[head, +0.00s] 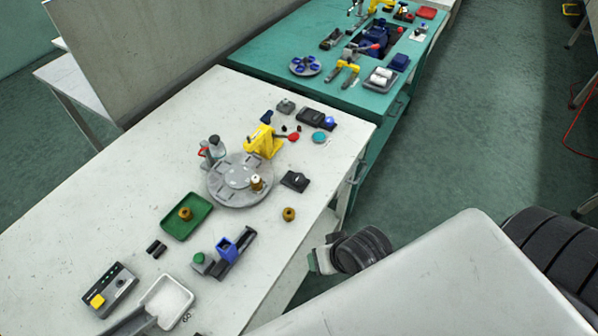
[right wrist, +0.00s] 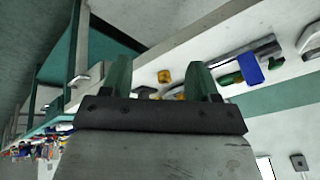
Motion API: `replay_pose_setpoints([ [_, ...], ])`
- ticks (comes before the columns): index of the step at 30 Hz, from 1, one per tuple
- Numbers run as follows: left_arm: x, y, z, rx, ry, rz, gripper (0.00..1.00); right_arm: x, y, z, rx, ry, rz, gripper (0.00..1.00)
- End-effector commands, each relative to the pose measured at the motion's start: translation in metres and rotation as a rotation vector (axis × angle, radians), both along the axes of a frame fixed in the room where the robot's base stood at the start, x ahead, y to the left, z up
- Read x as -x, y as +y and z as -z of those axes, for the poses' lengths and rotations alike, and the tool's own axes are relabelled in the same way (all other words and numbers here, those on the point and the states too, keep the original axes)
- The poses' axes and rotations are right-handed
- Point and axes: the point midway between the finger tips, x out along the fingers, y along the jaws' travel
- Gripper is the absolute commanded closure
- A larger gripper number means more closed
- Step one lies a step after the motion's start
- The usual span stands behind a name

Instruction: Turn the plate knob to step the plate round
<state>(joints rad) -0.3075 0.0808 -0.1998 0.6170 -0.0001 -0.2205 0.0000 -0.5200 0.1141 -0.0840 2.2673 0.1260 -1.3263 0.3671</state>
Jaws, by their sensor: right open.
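The round grey plate (head: 226,192) lies on the white table, with a brass-coloured piece (head: 256,183) standing on it. A small black block with a knob-like top (head: 294,181) sits just right of the plate; I cannot tell for sure that it is the plate knob. My right gripper (head: 318,262) is beside the table's right edge, apart from the plate and the block. In the right wrist view its two green fingers (right wrist: 160,75) are spread with nothing held between them. My left gripper is not in view.
A loose brass piece (head: 289,214) lies in front right. A green tray (head: 172,228) and a blue-and-black fixture (head: 235,254) are nearer. The green table (head: 270,62) is behind.

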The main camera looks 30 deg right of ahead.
Motion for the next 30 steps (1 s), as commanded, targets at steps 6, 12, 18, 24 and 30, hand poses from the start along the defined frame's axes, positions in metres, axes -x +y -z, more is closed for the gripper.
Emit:
replay_pose_setpoints([
  [6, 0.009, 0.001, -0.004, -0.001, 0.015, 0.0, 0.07, -0.032, 0.001, -0.008, -0.288, -0.053, 0.371, 0.4],
  [12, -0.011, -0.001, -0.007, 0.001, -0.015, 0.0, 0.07, -0.076, -0.006, -0.002, -0.722, -0.058, 0.866, 0.4],
  [18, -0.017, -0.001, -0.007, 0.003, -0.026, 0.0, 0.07, -0.121, -0.032, 0.008, -1.277, 0.006, 1.416, 0.4],
  [24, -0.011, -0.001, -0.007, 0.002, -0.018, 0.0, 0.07, -0.149, -0.063, 0.013, -1.736, 0.098, 1.788, 0.4],
  [30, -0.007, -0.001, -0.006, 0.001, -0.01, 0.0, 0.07, -0.16, -0.078, 0.016, -1.947, 0.152, 1.927, 0.4],
])
